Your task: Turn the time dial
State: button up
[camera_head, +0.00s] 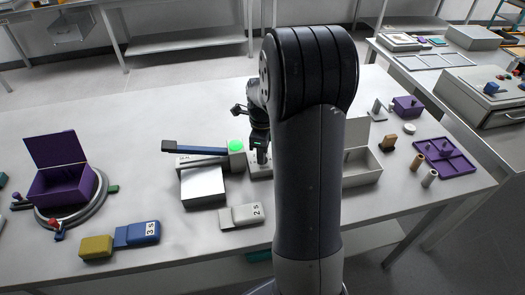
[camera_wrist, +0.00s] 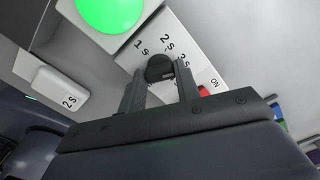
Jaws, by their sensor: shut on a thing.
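The time dial (camera_wrist: 160,67) is a small dark round knob on a white panel (camera_wrist: 203,68) printed 1 s, 2 s, 3 s and ON. My gripper (camera_wrist: 159,80) has one finger on each side of the dial and is shut on it. In the head view my gripper (camera_head: 261,154) points down at the panel (camera_head: 257,172), and the dial is hidden there. A red part (camera_wrist: 205,91) shows beside the ON label, partly hidden by my gripper.
A lit green dome (camera_head: 237,146) stands left of the panel, near a white box (camera_head: 203,187) and a long blue-black bar (camera_head: 195,150). A white 2 s block (camera_head: 242,216) lies in front. An open grey box (camera_head: 361,165) stands to the right.

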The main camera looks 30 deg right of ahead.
jog(key=shift+m, duration=0.4)
jog(key=o, duration=1)
jog(key=shift+r, duration=0.1)
notch_tip(320, 180, up, 11)
jog(key=shift+f, duration=0.2)
notch_tip(320, 180, down, 11)
jog(key=shift+r, duration=0.1)
dwell(0.5)
